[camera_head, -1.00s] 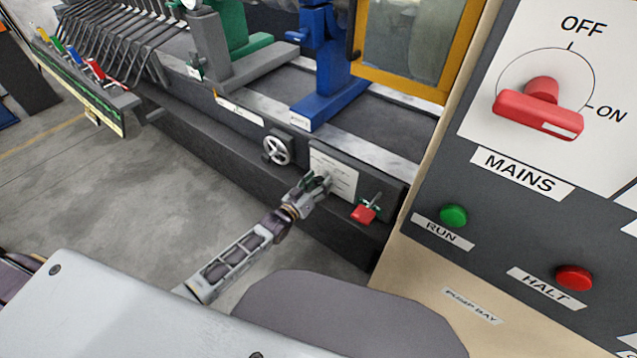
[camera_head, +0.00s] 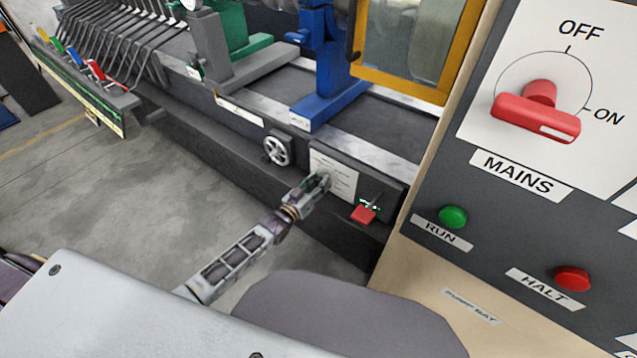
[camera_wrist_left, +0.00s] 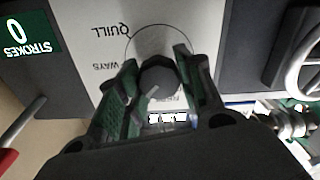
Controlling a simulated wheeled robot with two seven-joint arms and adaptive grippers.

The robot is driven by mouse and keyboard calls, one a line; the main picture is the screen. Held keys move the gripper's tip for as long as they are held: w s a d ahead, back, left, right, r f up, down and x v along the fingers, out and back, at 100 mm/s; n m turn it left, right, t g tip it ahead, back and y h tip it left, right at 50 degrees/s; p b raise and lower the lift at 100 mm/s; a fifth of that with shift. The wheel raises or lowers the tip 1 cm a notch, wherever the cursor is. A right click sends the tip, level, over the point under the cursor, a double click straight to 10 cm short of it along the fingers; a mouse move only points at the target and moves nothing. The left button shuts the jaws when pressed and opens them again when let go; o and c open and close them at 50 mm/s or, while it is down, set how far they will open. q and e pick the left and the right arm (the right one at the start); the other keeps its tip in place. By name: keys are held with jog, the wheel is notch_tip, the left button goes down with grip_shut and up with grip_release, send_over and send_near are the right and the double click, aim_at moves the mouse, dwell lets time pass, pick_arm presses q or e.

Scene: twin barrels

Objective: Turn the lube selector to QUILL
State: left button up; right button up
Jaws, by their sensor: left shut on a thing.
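The lube selector is a dark round knob (camera_wrist_left: 158,76) on a white plate in the left wrist view, where the lettering appears upside down. QUILL (camera_wrist_left: 113,30) and WAYS are readable on the plate; another label is partly hidden by a finger. A short light line on the knob points toward the lower left of the picture, away from QUILL. My left gripper (camera_wrist_left: 157,70) has a finger on each side of the knob and is shut on it. In the head view, my left gripper (camera_head: 320,181) is against the white plate (camera_head: 335,168), hiding the knob. My right gripper is not in view.
A spoked handwheel (camera_head: 278,149) is left of the plate and a red lever (camera_head: 364,214) is right of it. A control panel with a red MAINS switch (camera_head: 537,112), green RUN button (camera_head: 453,216) and red HALT button (camera_head: 573,279) stands close at right.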

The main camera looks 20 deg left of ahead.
pick_arm(q)
jog(key=shift+m, duration=0.5)
jog(key=m+p, duration=0.1)
jog(key=m, duration=0.2)
jog(key=shift+p, duration=0.35)
jog(key=shift+d+m, duration=0.1)
jog(key=shift+m, duration=0.9)
jog(key=m, duration=0.2)
jog(key=shift+m+p, duration=0.4)
jog(key=m, duration=0.2)
jog(key=shift+m, duration=1.3)
jog(key=shift+d+f+m, duration=0.1)
jog(key=shift+f+m, duration=0.05)
jog(key=shift+m, duration=0.75)
jog(key=shift+m+b, duration=0.5)
jog(key=shift+m, duration=0.7)
jog(key=shift+s+m, duration=0.1)
jog(key=shift+m, duration=0.2)
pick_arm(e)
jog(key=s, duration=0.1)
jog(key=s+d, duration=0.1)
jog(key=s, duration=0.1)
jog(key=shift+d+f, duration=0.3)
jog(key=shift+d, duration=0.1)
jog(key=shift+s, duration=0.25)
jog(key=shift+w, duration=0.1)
